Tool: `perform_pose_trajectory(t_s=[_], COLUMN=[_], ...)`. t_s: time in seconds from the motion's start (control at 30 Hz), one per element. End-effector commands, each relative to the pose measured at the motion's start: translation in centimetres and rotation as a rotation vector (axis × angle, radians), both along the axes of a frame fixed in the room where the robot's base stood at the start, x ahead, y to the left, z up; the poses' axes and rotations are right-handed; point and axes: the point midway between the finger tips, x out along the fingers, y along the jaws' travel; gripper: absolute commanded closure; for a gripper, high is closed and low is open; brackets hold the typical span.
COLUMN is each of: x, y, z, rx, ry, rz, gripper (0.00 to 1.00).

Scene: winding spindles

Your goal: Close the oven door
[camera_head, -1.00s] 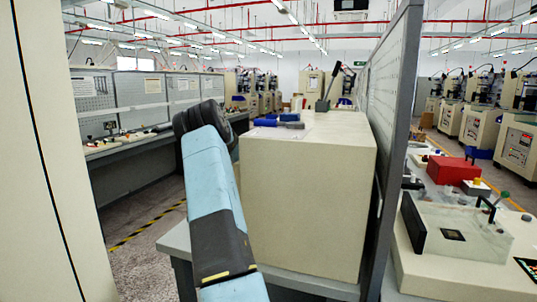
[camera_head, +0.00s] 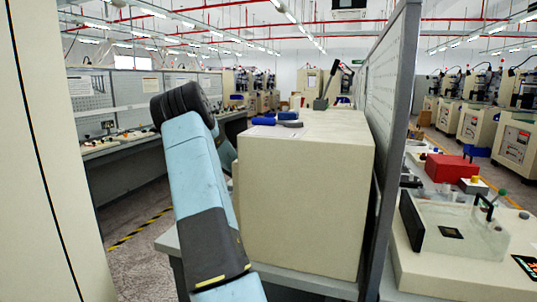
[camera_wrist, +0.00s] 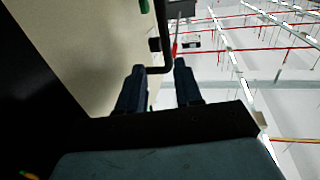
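A large beige box (camera_head: 305,205), which I take to be the oven, stands on a grey bench in the middle of the head view. I see no door there, so whether it stands open is hidden. My gripper is out of sight in the head view, where my blue arm rises along the box's left side. In the wrist view my gripper (camera_wrist: 160,75) has two dark fingers standing apart. A thin dark bent bar (camera_wrist: 169,45) shows just beyond and between the tips; I cannot tell if it touches them. A beige surface (camera_wrist: 90,40) lies left of the fingers.
A red box (camera_head: 450,168) sits on the bench beyond. Floor shows at the left.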

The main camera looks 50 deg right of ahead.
Motion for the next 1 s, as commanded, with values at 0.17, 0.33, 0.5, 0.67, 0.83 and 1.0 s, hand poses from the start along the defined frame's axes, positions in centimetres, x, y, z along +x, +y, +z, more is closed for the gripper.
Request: perform_pose_trajectory(t_s=[0.17,0.33,0.5,0.67,0.83,1.0], x=[-0.3,-0.4,-0.5,-0.5,-0.5,-0.4], y=[3.2,5.0,5.7,5.7,5.6,4.4], z=[0.0,0.0,-0.1,-0.1,-0.1,0.0], rx=[0.001,0.000,0.001,0.001,0.001,-0.001], ry=[-0.001,0.000,0.000,0.000,0.000,0.000], rz=[0.004,0.005,0.005,0.005,0.005,0.003], gripper=[0.65,0.65,0.65,0.65,0.65,0.65])
